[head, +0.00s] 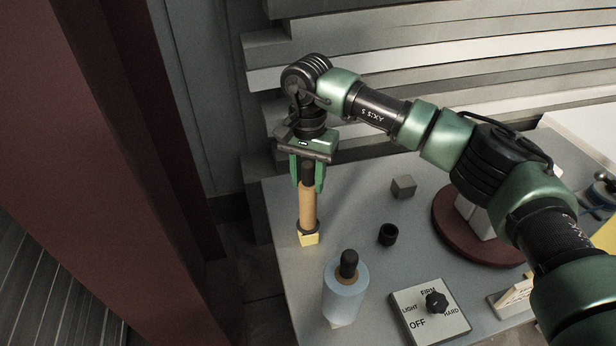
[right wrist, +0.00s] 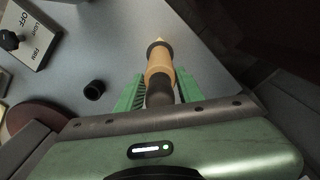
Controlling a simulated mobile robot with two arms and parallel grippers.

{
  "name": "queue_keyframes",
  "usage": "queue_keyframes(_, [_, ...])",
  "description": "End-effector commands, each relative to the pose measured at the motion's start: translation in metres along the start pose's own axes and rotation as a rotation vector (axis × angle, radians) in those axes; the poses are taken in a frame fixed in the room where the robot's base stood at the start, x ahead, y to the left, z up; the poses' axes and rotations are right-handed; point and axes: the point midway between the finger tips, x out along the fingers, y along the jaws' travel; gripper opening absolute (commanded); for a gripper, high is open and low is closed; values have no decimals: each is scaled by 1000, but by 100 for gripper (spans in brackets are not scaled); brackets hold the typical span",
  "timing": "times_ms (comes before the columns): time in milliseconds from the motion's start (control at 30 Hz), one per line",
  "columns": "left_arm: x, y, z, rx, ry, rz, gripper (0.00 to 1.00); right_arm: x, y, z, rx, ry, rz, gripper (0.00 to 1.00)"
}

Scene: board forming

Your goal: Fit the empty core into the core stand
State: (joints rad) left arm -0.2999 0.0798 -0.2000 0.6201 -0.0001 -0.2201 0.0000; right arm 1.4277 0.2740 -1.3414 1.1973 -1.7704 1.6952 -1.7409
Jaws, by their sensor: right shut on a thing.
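The empty core (head: 308,208) is a tan tube with a black top end and a black band low down, roughly upright near the table's left edge. In the right wrist view the core (right wrist: 160,66) points away from the gripper. A yellow piece (head: 308,239) shows at its lower end; I cannot tell whether it touches the table. My right gripper (head: 308,176) is shut on the core's black upper end, its green fingers either side. A small black open cup (head: 388,234), likely the core stand, is to the right; it also shows in the right wrist view (right wrist: 94,90). My left gripper is out of view.
A blue roll (head: 346,290) with a black knob stands at the table's front left. A dial panel (head: 430,312), a small grey block (head: 403,187) and a dark red round base (head: 452,228) lie to the right. Grey table is clear around the black cup.

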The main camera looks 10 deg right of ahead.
Motion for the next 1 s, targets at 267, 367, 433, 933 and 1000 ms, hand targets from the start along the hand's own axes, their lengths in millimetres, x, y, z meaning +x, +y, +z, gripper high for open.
queue_keyframes(267, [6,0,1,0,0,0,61,8,0,0,0,0,0,0])
queue_keyframes(367, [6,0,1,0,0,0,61,7,0,0,0,0,-1,51])
queue_keyframes(433, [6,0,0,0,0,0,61,7,0,0,0,0,0,62])
queue_keyframes(933, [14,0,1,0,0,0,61,-14,-1,-1,0,3,-3,62])
queue_keyframes(1000, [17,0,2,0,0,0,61,-27,-1,-1,0,4,-3,62])
